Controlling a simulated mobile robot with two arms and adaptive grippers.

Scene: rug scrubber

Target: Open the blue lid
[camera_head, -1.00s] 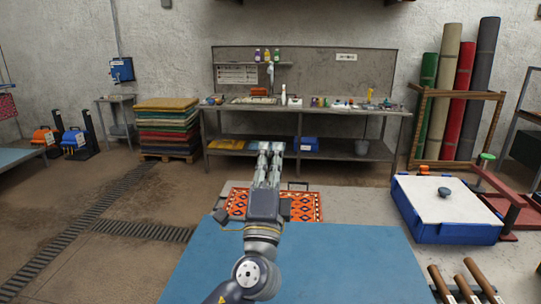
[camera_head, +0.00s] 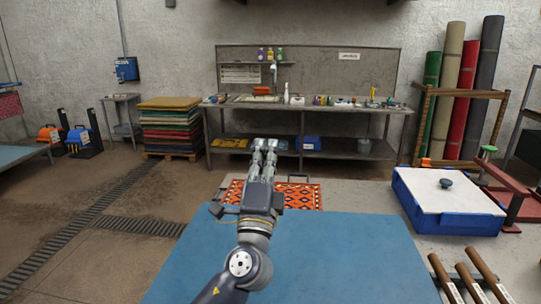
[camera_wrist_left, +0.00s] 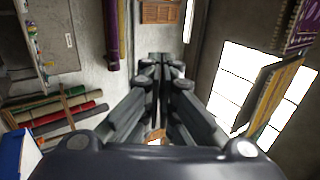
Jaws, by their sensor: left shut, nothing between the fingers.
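My left gripper (camera_head: 264,145) is raised in the middle of the head view, above the blue table, with its fingers together and nothing between them. In the left wrist view its fingers (camera_wrist_left: 160,65) meet at the tips. A blue box (camera_head: 458,222) with a white top and a dark round knob (camera_head: 446,183) stands on the right, well apart from the gripper. A small machine with a blue cover (camera_head: 77,137) stands far left beside an orange one. I cannot tell which of these has the blue lid. My right gripper is not in view.
A blue table (camera_head: 330,255) lies in front of me, with an orange patterned rug (camera_head: 302,197) beyond it. A workbench (camera_head: 330,112), a stack of rugs (camera_head: 170,125) and rolled rugs (camera_head: 466,90) line the back wall. Brown-handled tools (camera_head: 485,272) are at lower right. Floor at left is mostly open.

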